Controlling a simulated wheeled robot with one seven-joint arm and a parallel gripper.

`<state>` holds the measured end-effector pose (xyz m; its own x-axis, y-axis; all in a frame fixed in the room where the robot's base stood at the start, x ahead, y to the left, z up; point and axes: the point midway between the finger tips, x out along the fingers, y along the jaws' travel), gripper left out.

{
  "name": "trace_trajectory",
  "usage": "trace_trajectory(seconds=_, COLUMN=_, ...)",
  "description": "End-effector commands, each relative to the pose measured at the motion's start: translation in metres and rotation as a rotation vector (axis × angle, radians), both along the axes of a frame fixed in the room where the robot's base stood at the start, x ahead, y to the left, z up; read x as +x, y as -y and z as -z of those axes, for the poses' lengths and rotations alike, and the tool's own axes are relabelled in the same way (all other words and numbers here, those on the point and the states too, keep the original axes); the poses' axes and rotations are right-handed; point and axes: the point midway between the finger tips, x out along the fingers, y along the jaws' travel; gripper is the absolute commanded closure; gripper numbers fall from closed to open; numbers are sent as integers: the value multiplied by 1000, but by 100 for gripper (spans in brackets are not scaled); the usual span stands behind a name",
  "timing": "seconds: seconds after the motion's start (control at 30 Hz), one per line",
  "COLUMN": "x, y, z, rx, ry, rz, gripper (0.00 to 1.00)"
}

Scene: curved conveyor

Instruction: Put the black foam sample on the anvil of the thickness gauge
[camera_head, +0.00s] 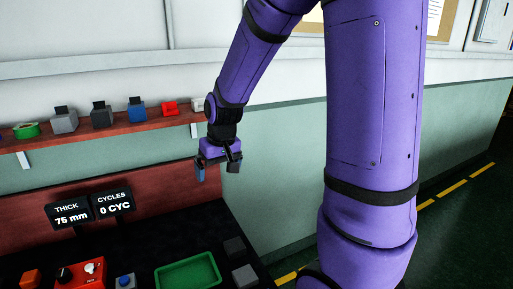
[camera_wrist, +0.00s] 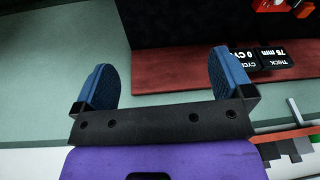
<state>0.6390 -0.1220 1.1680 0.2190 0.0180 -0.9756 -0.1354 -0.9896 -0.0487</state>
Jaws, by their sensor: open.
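My gripper (camera_head: 216,171) hangs at the end of my purple arm, above and behind the black bench. In the wrist view its two blue-padded fingers (camera_wrist: 160,62) stand wide apart with nothing between them. A dark grey block (camera_head: 234,246) and a lighter grey block (camera_head: 245,275) sit at the bench's right edge; I cannot tell whether either is the black foam sample. The thickness display (camera_head: 68,214) reads 75 mm and the cycles display (camera_head: 112,204) reads 0 CYC. I cannot make out the gauge's anvil in either view.
A green tray (camera_head: 187,273) lies on the black bench, left of the grey blocks. A red control box (camera_head: 80,274) and a small blue-topped button box (camera_head: 125,281) are further left. A red-brown shelf (camera_head: 95,137) along the wall holds several small items behind my gripper.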

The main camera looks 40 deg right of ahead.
Motion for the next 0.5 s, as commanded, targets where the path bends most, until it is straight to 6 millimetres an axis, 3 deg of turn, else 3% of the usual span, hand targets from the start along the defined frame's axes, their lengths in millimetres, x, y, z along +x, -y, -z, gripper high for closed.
trace_trajectory(seconds=0.03, x=-10, y=-6, z=-18, rx=-3, ry=22, rz=-12, gripper=1)
trace_trajectory(seconds=0.2, x=-47, y=-21, z=-62, rx=-12, ry=72, rz=-42, gripper=1)
trace_trajectory(seconds=0.5, x=-123, y=-41, z=-120, rx=-33, ry=157, rz=-91, gripper=1)
